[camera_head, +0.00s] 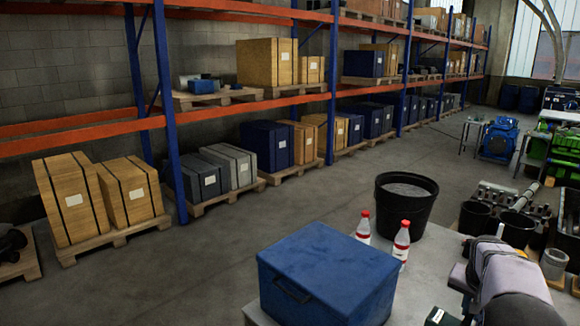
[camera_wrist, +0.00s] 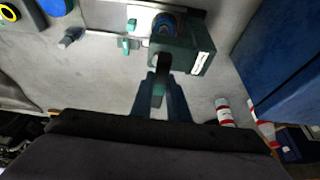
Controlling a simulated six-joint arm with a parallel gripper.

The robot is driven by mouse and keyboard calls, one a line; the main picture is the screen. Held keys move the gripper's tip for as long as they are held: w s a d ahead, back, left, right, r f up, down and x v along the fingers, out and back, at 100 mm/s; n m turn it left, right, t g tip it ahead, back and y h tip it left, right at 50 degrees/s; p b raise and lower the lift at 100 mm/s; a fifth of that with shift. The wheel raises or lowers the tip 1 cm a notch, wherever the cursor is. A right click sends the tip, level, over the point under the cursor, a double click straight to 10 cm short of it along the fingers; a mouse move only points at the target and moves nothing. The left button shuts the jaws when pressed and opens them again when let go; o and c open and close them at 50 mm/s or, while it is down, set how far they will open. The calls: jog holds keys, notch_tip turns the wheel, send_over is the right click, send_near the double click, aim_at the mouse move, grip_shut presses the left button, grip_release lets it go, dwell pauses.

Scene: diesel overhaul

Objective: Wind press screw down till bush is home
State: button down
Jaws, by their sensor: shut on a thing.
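In the wrist view a dark green press (camera_wrist: 196,58) stands on the grey bench top. A round blue part with an orange-brown edge (camera_wrist: 163,24) shows at its far end; I cannot tell whether it is the bush or how deep it sits. My gripper (camera_wrist: 160,88) is at the near side of the press, its two dark fingers shut on a dark handle (camera_wrist: 163,64) that reaches up to the press. The screw itself is mostly hidden.
A blue box (camera_head: 325,275) and red-capped bottles (camera_head: 401,240) stand on the bench, right of my gripper in the wrist view. A black bucket (camera_head: 403,207) is behind them. Small teal-ended tools (camera_wrist: 130,43) lie left of the press. Bench left of my gripper is mostly clear.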

jog(key=shift+w+a+f+m+g+h, duration=0.1)
jog(key=shift+m+g+h, duration=0.2)
jog(key=shift+m, duration=0.7)
jog(key=shift+w+m+g+h, duration=0.1)
jog(key=shift+m+g+h, duration=0.15)
jog(key=shift+m, duration=0.75)
jog(key=m+g+p, duration=0.1)
jog(key=m+p, duration=0.1)
jog(key=m, duration=0.1)
jog(key=shift+w, duration=0.15)
jog(key=shift+f+m+g, duration=0.1)
jog(key=shift+m+g, duration=0.25)
jog(key=shift+m, duration=0.15)
jog(key=c, duration=1.7)
grip_release()
